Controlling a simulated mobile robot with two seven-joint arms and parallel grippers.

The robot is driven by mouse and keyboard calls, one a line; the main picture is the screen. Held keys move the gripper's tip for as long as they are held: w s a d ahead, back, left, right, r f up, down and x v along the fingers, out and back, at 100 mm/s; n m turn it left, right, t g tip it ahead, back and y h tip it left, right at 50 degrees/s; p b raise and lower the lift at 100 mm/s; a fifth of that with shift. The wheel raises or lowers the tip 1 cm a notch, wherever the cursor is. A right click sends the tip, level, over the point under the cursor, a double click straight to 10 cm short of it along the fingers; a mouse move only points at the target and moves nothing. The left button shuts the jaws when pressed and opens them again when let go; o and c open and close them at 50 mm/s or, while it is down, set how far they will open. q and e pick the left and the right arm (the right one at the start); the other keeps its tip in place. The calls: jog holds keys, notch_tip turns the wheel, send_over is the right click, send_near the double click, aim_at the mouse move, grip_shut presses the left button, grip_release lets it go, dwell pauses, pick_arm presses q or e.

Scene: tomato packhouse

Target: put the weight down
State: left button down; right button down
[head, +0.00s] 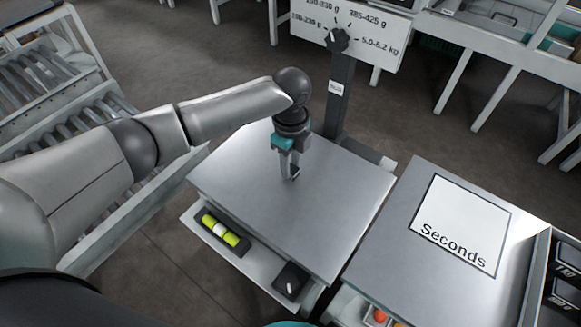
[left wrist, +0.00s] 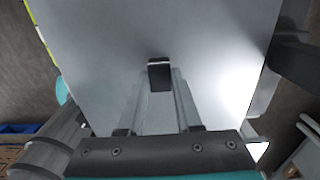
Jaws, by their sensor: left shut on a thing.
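The weight is a small dark block (left wrist: 160,75), held between the fingertips of my left gripper (left wrist: 160,88) in the left wrist view. In the head view my left gripper (head: 289,168) points down over the middle of the bare metal scale plate (head: 330,220). The dark weight (head: 295,174) shows at its fingertips, partly hidden by the fingers. It is at or just above the plate; I cannot tell whether it touches. My right gripper is not in view.
The scale's post (head: 338,100) and dial board (head: 365,40) stand behind the plate. A yellow-green level vial (head: 222,230) and black switch box (head: 291,281) sit at the front. A table with a "Seconds" sheet (head: 462,225) is to the right. Roller conveyors (head: 40,80) are left.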

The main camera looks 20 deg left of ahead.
pick_arm(q)
jog(key=shift+f, duration=0.4)
jog(key=c, duration=0.6)
grip_release()
jog(key=shift+f, duration=0.1)
